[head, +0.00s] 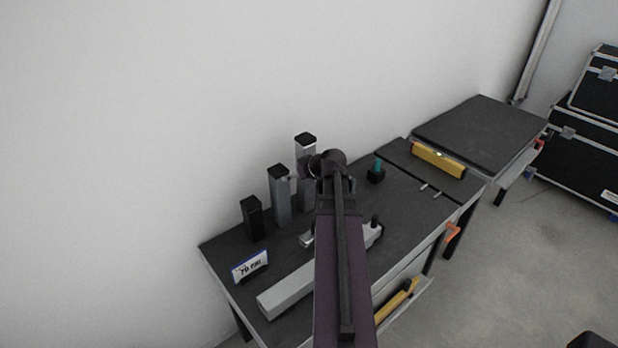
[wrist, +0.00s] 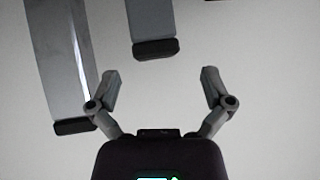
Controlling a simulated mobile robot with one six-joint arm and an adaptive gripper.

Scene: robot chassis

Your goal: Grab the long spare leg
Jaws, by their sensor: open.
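Three leg-like posts stand upright on the dark workbench. The tallest, the long spare leg (head: 307,148), is silver-grey with a black cap; my arm partly covers it in the head view. In the wrist view it hangs inverted at the left (wrist: 66,60), outside my left finger. A shorter grey leg (head: 281,200) stands beside it; its capped end (wrist: 153,25) appears ahead of the gap between my fingers. The shortest post (head: 252,218) is black. My gripper (wrist: 160,84) is open, with nothing between its fingers; in the head view its fingertips are hard to make out.
A small lettered sign (head: 250,266) and a long light-grey beam (head: 287,290) are on the bench's near part. A teal-topped black object (head: 376,172) and a yellow level (head: 438,160) are farther right. A white wall (head: 150,120) rises behind the posts.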

